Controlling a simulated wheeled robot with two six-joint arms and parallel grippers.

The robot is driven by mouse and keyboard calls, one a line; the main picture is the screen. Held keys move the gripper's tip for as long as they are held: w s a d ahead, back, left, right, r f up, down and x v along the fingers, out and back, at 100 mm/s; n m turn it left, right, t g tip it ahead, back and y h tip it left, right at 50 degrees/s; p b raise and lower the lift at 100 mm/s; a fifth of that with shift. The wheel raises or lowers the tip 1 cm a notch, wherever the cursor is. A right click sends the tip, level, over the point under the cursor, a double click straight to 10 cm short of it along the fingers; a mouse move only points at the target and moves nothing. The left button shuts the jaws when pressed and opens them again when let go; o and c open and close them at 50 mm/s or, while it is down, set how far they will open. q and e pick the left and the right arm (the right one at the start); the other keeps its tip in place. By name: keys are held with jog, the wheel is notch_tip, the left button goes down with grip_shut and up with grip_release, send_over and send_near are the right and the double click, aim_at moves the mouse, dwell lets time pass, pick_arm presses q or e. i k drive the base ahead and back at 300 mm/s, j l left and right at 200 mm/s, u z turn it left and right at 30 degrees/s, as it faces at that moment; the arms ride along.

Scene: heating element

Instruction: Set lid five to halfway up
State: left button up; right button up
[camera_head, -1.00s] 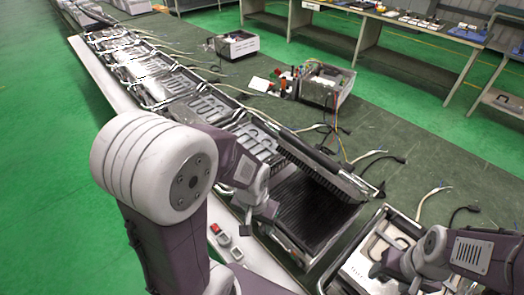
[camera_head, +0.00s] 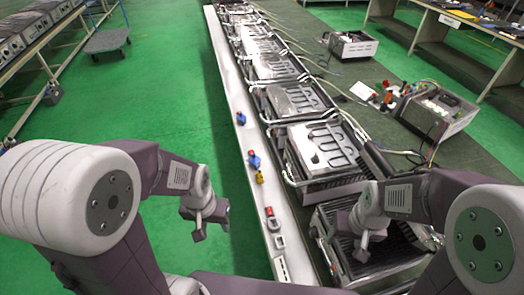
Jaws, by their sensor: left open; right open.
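A row of grill-like heating units runs along the bench; no number shows, so I cannot tell which lid is five. The nearest unit (camera_head: 340,228) shows a dark ribbed plate. A tilted lid (camera_head: 376,158) with a black front edge stands behind it, partly hidden by my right arm. The unit beyond it has a silver plate with slots (camera_head: 325,146). My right gripper (camera_head: 363,252) is open over the nearest unit; contact is unclear. My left gripper (camera_head: 199,232) is open and empty above the green floor, left of the bench.
The white bench ledge (camera_head: 262,190) carries small blue, yellow and red switches. A cart (camera_head: 107,40) stands at far left. Green floor between is clear.

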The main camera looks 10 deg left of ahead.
aim_at(336, 146)
jog(key=i+j+z, duration=0.2)
jog(key=z, duration=0.2)
jog(key=i+j+z, duration=0.15)
jog(key=z, duration=0.2)
jog(key=i+j+z, duration=0.15)
jog(key=j+z, duration=0.65)
jog(key=i+l, duration=0.05)
